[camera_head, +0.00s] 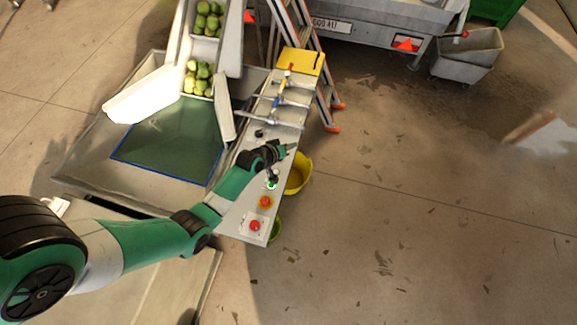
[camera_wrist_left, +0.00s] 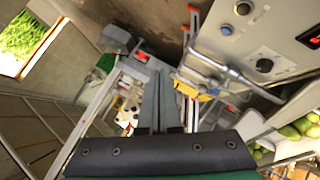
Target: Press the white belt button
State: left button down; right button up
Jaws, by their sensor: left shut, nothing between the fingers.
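The grey control panel (camera_head: 240,218) runs along the right side of the machine. I cannot pick out the white belt button for sure in the head view; my left arm covers part of the panel. My left gripper (camera_head: 289,149) is over the panel's right edge. In the left wrist view its fingers (camera_wrist_left: 158,75) are together and empty, apart from these buttons. My right gripper is not in view.
Red buttons (camera_head: 255,226) and a green-lit switch (camera_head: 271,185) sit on the panel's near half. Levered valves (camera_head: 282,102) stand farther along it. A yellow bucket (camera_head: 300,175) and an orange-edged ladder (camera_head: 322,85) stand right of it. Open floor lies further right.

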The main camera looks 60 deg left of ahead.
pick_arm(q)
jog(key=n+g+b, duration=0.1)
jog(key=b, duration=0.1)
send_over(274, 170)
jog(key=d, duration=0.2)
notch_tip(274, 170, down, 8)
jog(key=shift+s+a+f, duration=0.15)
jog(key=shift+s, duration=0.15)
notch_tip(274, 170, down, 9)
jog(key=b, duration=0.8)
jog(key=shift+b, duration=0.35)
dwell(0.6)
jog(key=shift+f+b, duration=0.3)
